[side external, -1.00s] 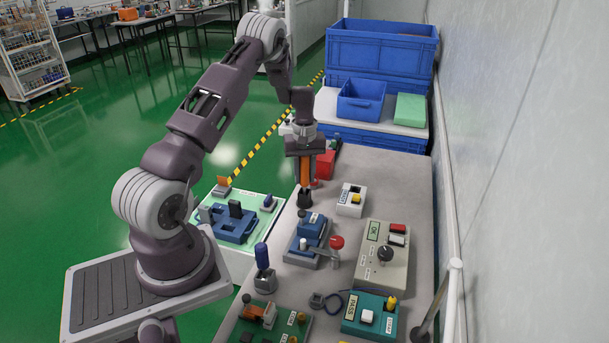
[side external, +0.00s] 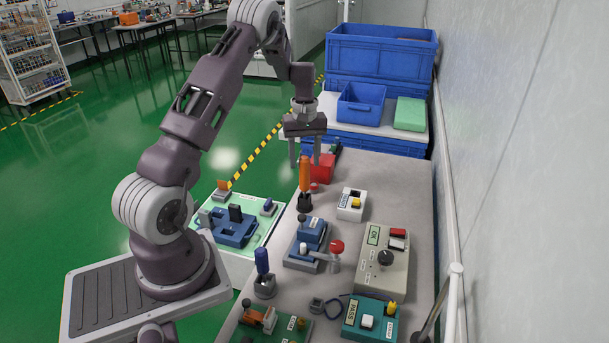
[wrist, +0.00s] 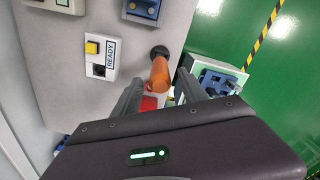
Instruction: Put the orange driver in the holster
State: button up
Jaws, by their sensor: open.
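The orange driver (side external: 305,174) stands upright in a small black holster (side external: 304,202) on the grey table in the side view. In the wrist view the driver (wrist: 160,74) shows between and beyond the fingertips, with the black holster (wrist: 159,51) at its far end. My gripper (side external: 304,161) is open and empty just above the driver, its fingers pointing down, one on each side. It also shows in the wrist view (wrist: 157,83), with the fingers apart and not closed on the driver.
A white READY box (side external: 351,204) stands to the right of the holster. A blue fixture (side external: 311,236) with a red-knobbed lever sits in front. A red block (side external: 322,167) is behind. A grey tester (side external: 382,258) and a blue-handled driver (side external: 262,262) stand nearer.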

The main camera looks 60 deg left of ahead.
notch_tip(320, 180, up, 5)
jog(key=shift+f, duration=0.1)
jog(key=s+d+r+m+t, duration=0.1)
jog(key=s+d+r+m, duration=0.15)
jog(key=d+r, duration=0.6)
jog(key=s+d+r+m+t, duration=0.1)
jog(key=d+r+m, duration=0.2)
jog(key=d+r, duration=0.5)
jog(key=s+d+m+t, duration=0.1)
jog(key=s+d+m, duration=0.3)
jog(key=s+d, duration=0.3)
jog(key=s+d+r+m+t, duration=0.1)
jog(key=s+d+m, duration=0.4)
jog(key=s, duration=0.8)
jog(key=d+t, duration=0.1)
jog(key=d, duration=0.2)
jog(key=shift+d+t, duration=0.25)
jog(key=shift+t, duration=0.05)
